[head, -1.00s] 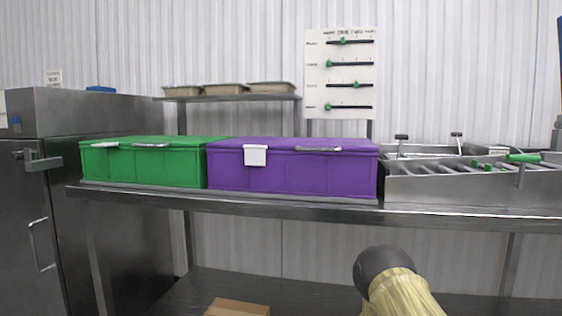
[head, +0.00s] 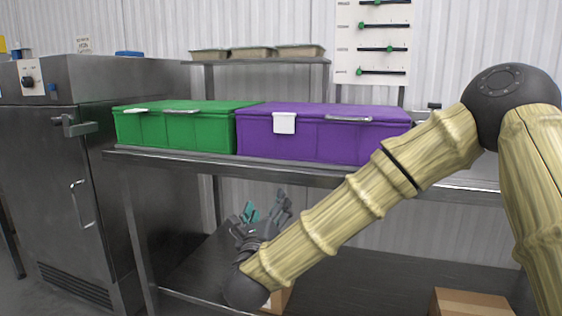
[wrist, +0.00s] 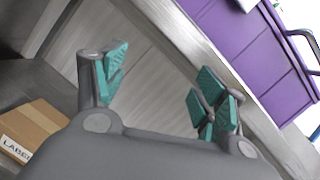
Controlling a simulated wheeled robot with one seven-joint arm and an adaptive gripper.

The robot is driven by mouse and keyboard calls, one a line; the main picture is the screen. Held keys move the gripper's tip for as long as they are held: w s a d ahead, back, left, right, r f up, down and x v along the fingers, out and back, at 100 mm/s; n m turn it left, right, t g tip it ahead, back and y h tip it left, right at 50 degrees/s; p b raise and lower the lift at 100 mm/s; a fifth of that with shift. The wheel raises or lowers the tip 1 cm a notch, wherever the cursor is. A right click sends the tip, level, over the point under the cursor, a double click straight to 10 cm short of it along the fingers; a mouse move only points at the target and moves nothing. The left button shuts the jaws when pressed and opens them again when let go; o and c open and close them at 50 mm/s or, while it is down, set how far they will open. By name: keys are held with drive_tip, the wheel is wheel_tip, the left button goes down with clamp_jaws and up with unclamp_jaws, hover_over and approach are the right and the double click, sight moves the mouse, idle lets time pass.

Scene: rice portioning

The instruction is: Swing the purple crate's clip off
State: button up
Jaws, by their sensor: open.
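The purple crate (head: 330,138) sits closed on the steel table, to the right of the green crate. Its white clip (head: 284,123) is at the front upper edge, left of a metal handle (head: 348,118), and hangs over the lid's rim. The purple crate also shows in the wrist view (wrist: 235,35) at the upper right. My gripper (head: 265,207) is open and empty, below the table's front edge and a little left of the clip. Its teal fingertips (wrist: 165,85) are spread apart in the wrist view, with nothing between them.
The green crate (head: 185,130) stands left of the purple one. The table's front edge (head: 230,163) lies above my gripper. Cardboard boxes (head: 470,303) lie on the lower shelf, one with a label (wrist: 35,130). A steel cabinet (head: 60,190) stands at left.

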sight(283, 126)
wheel_tip(283, 126, up, 14)
drive_tip(key=s+f+m+t+h, duration=0.15)
drive_tip(key=m+h, duration=0.25)
drive_tip(key=m, duration=0.4)
drive_tip(key=shift+g, duration=0.25)
drive_tip(key=x, duration=0.3)
drive_tip(key=r+b+x, duration=0.1)
drive_tip(key=x, duration=0.6)
drive_tip(key=shift+s+d+r+b, duration=0.2)
drive_tip(key=shift+d+r+b, duration=0.1)
drive_tip(key=shift+d, duration=0.05)
drive_tip(key=c, duration=1)
